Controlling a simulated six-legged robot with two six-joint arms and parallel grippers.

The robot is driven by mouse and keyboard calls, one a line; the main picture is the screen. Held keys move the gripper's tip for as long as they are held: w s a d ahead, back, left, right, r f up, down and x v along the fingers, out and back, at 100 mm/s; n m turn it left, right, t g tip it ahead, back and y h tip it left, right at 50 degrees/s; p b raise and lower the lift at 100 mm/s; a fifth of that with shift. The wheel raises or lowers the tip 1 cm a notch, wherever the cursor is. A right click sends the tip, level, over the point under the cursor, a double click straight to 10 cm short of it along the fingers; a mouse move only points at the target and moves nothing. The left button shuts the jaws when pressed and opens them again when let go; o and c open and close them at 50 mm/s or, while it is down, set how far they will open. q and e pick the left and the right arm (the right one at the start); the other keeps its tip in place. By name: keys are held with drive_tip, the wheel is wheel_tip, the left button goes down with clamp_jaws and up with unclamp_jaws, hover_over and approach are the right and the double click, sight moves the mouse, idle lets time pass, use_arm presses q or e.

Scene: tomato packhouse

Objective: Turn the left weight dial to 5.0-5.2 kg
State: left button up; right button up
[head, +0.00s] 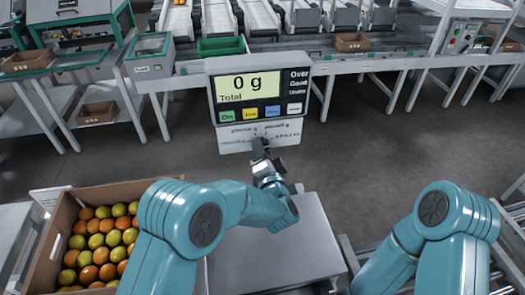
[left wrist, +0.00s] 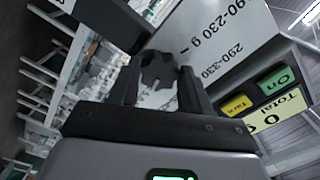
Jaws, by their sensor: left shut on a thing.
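The scale's display head (head: 250,88) reads 0 g Total and has coloured buttons below the screen. A white panel with printed gram ranges (head: 237,143) sits under it, its lettering upside down in the head view. My left gripper (head: 262,152) reaches up to this panel. In the left wrist view a dark, notched dial (left wrist: 158,70) is between the fingers of my left gripper (left wrist: 157,84), which is shut on it. The dial's pointer and any kilogram marks cannot be read. My right gripper is out of view.
The scale's flat grey platform (head: 285,250) lies below my left forearm. Conveyor lanes (head: 225,18) and a green tray (head: 221,46) are behind the display. Open floor (head: 385,150) lies to the right.

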use_arm(q)
drive_tip(key=shift+r, duration=0.2)
drive_tip(key=o, duration=1)
drive_tip(key=shift+o, duration=0.2)
drive_tip(key=shift+f, duration=0.1)
drive_tip(key=shift+f, duration=0.1)
